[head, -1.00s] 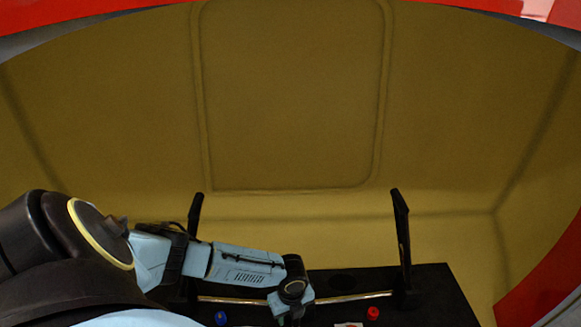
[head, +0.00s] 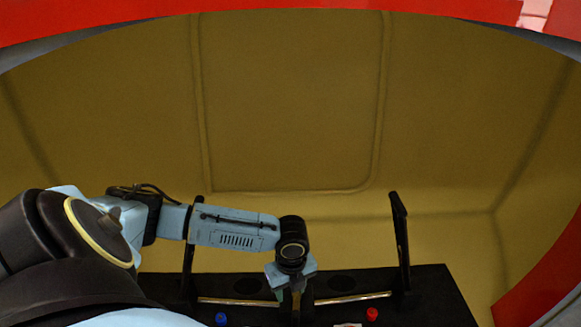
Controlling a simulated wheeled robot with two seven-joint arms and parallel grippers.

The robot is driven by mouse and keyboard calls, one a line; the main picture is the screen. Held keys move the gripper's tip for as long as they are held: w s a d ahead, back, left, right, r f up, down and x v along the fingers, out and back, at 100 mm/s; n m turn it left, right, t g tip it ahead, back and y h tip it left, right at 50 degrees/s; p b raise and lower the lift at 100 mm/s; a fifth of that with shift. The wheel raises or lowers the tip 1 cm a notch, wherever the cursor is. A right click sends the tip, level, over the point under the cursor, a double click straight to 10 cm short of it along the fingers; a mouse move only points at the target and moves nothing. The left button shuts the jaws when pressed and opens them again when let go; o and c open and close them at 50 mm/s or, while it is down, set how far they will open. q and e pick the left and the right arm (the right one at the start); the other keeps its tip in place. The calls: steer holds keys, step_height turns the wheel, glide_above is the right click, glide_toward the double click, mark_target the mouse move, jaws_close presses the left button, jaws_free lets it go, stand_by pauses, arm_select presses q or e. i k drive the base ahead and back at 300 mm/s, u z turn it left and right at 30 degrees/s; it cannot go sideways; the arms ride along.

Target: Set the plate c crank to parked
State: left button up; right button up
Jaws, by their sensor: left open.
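I cannot pick out the plate c crank for certain in the head view. A black console (head: 440,290) with two black uprights and a silver bar (head: 350,298) lies at the bottom. My left arm comes in from the left, and its wrist hangs over the middle of the console. My left gripper (head: 294,306) points down in front of the bar, open, with its tips close to the bottom edge of the picture. The wrist and gripper hide the middle of the bar. My right gripper is out of view.
A blue knob (head: 221,319) is left of the gripper and a red knob (head: 372,314) is right of it. The right upright (head: 400,235) rises high from the console. A curved yellow-brown wall (head: 290,100) stands behind, framed by a red rim (head: 300,22).

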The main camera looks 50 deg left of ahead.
mark_target(296, 297)
steer(key=k, duration=1.5)
